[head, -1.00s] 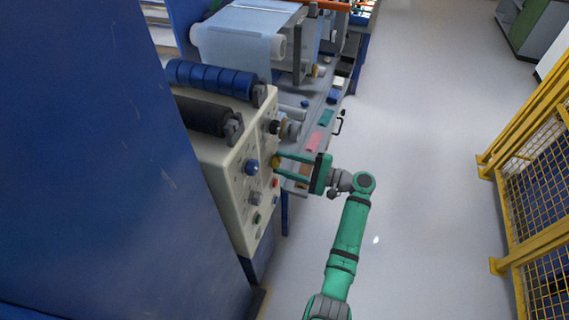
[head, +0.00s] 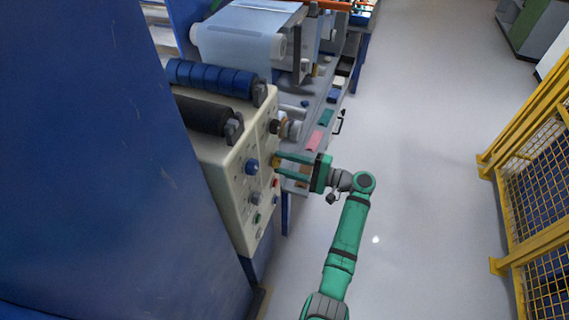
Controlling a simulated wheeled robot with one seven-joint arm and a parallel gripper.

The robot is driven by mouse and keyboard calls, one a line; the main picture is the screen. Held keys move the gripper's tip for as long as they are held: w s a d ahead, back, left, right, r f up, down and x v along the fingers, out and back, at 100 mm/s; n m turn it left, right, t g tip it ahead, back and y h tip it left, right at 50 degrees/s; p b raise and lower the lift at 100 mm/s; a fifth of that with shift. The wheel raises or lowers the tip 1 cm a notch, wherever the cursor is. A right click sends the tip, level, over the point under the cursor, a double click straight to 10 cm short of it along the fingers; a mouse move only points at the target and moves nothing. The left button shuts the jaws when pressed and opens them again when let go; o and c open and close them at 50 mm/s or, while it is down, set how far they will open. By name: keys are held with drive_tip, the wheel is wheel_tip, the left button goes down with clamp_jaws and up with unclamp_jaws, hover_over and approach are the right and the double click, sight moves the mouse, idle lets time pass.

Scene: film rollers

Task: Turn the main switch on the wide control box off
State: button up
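The wide control box (head: 227,175) is a cream box on the machine's side. Its front panel carries several knobs and buttons, among them a blue knob (head: 252,167), a grey knob (head: 255,198) and a red button (head: 275,183). A yellow part (head: 275,161), which may be the main switch, sits at the fingertips of my green gripper (head: 278,167). The fingers point left at the panel, one above and one below this part, with a gap between them. I cannot tell whether they touch it. The switch's setting is too small to read.
A black roller (head: 203,116) and a blue roller (head: 211,78) lie above the box. A machine bench (head: 318,112) extends behind it. A large blue panel (head: 100,170) fills the left. A yellow mesh fence (head: 530,190) stands right, with clear floor (head: 425,150) between.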

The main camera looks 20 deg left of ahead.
drive_tip(key=shift+o, duration=1.4)
drive_tip(key=d, duration=1)
drive_tip(key=shift+s+d, duration=0.2)
drive_tip(key=shift+d, duration=0.2)
